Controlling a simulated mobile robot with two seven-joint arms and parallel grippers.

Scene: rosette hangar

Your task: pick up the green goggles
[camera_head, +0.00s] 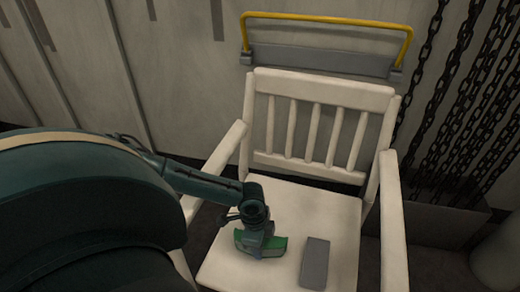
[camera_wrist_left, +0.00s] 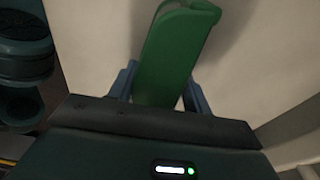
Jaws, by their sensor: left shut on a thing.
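The green goggles (camera_head: 276,247) are at the seat of a white slatted chair (camera_head: 220,262), left of a grey block. My left gripper (camera_head: 260,245) reaches down over the seat and is shut on the goggles, hiding part of them. In the left wrist view the green goggles (camera_wrist_left: 175,55) stand between the two fingers of my left gripper (camera_wrist_left: 160,88). I cannot tell whether the goggles touch the seat. My right gripper is in neither view.
A grey block (camera_head: 315,262) lies on the seat close to the right of the goggles. The chair's armrests (camera_head: 392,215) and slatted back (camera_head: 315,125) bound the seat. A yellow rail (camera_head: 325,18) is behind it, and chains (camera_head: 450,90) hang at the right.

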